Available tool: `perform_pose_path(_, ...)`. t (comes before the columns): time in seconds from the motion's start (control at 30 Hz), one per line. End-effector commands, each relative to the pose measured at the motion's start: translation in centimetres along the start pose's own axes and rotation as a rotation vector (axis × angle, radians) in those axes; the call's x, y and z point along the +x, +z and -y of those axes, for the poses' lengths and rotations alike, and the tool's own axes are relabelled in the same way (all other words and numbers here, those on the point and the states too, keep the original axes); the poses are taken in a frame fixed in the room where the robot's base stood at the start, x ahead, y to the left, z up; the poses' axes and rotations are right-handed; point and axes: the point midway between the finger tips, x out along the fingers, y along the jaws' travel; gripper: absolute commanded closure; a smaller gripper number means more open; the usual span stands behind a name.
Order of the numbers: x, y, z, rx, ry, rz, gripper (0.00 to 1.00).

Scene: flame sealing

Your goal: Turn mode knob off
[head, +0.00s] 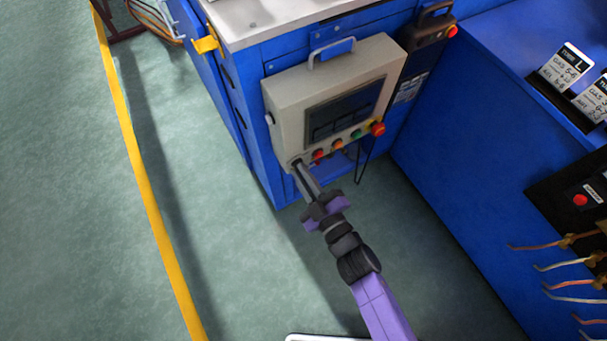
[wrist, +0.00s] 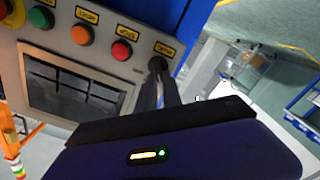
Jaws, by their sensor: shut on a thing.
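The beige control panel (head: 290,110) hangs on the front of the blue bench, with a dark screen (head: 345,108) and a row of buttons below it. The dark mode knob (wrist: 156,64) is at the end of that row, by the panel's lower left corner in the head view. My gripper (head: 297,164) reaches up to it from below. In the wrist view its two dark fingers (wrist: 160,72) are closed on the knob, one on each side. The fingers hide most of the knob, so its pointer setting cannot be read.
Beside the knob sit a red button (wrist: 122,50), an orange button (wrist: 82,34), a green button (wrist: 41,17) and a larger red button (head: 377,129). A dark cable (head: 363,165) hangs below the panel. Open green floor (head: 220,250) lies left of my arm.

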Motion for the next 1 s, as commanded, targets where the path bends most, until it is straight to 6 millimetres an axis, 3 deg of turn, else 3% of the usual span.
perform_pose_path(0.3,-0.04,0.07,0.26,-0.128,-0.001,0.000,1.00)
perform_pose_path(0.83,-0.05,0.03,0.30,-0.154,-0.002,0.000,1.00)
perform_pose_path(0.9,-0.05,0.03,0.30,-0.154,-0.002,0.000,0.80)
perform_pose_path(0.97,-0.04,0.03,0.29,-0.154,-0.002,0.000,0.68)
perform_pose_path(1.0,-0.04,0.02,0.29,-0.154,-0.001,0.000,0.68)
